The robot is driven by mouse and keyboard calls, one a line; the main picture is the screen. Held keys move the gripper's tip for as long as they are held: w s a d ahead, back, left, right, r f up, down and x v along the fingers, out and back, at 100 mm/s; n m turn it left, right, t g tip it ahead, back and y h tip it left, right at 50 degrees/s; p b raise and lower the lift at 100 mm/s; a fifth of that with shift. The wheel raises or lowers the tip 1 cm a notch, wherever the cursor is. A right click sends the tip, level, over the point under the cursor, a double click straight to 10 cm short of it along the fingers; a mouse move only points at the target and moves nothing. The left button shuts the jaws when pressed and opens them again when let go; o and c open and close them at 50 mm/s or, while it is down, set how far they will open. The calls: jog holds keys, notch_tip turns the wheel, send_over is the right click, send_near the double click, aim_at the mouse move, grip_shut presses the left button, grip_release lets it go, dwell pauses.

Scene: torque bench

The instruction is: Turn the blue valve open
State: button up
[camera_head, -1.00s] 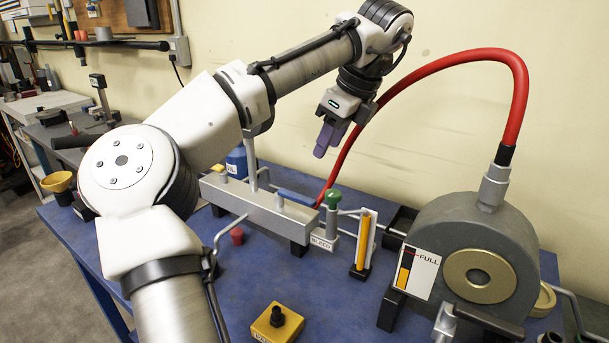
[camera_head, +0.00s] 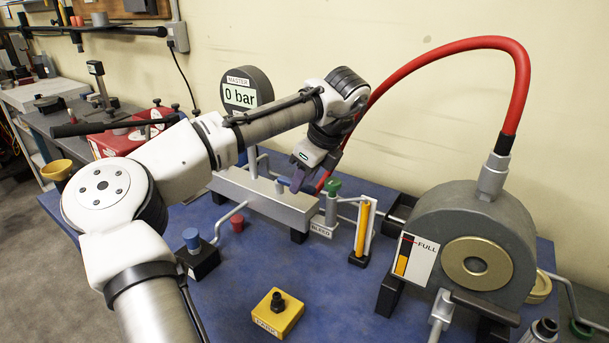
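The manifold (camera_head: 262,200) is a long grey block in the middle of the blue bench. The blue valve handle (camera_head: 284,182) is a short blue lever on top of it, near its right end, and is partly hidden by my gripper. The green bleed valve (camera_head: 333,187) stands just to the right, above a BLEED label.
A master gauge (camera_head: 241,95) reads 0 bar behind my arm. A yellow column (camera_head: 362,228) and a big grey wheel-shaped unit (camera_head: 470,245) with a red hose (camera_head: 519,80) stand to the right. A yellow block (camera_head: 277,312) and a blue-capped black block (camera_head: 200,258) sit in front.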

jog(key=shift+f, duration=0.15)
grip_shut()
